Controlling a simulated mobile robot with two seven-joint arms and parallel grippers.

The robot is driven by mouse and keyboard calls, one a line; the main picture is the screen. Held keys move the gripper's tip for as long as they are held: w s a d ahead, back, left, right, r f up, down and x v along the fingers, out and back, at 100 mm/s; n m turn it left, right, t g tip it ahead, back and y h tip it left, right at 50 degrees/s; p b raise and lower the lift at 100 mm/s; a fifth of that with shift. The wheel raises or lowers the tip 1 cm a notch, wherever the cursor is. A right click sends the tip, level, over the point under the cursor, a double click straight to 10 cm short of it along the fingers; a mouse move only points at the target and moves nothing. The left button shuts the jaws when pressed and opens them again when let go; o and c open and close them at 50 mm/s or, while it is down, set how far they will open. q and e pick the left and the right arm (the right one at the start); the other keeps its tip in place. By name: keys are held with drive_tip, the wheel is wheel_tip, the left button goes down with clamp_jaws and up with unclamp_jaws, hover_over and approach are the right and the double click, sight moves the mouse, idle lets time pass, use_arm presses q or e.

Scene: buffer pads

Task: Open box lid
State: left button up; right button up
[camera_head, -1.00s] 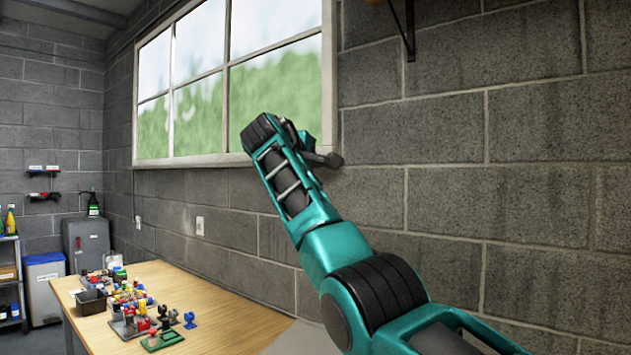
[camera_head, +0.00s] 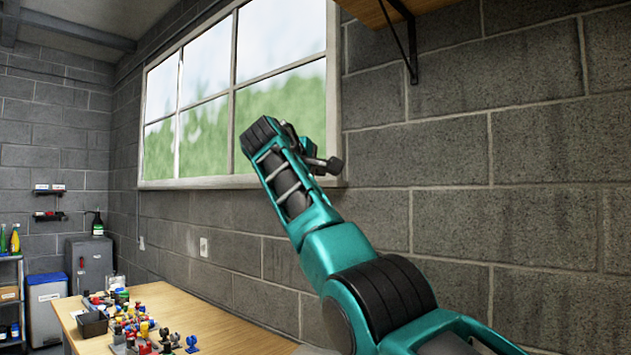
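I cannot make out a box with a lid for certain in this view. My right arm is teal and black and rises from the lower right across the brick wall. My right gripper (camera_head: 326,165) is at its upper end, in front of the window's lower right corner, seen small and partly behind the arm. Its fingers do not show clearly, and it is well above and to the right of the table. My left gripper is not in view.
A wooden table (camera_head: 225,333) at the lower left bears a black open bin (camera_head: 92,323) and several small coloured parts. A wall shelf (camera_head: 395,10) is at the top.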

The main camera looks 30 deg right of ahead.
drive_tip(key=b+v, duration=0.3)
drive_tip(key=v, duration=1)
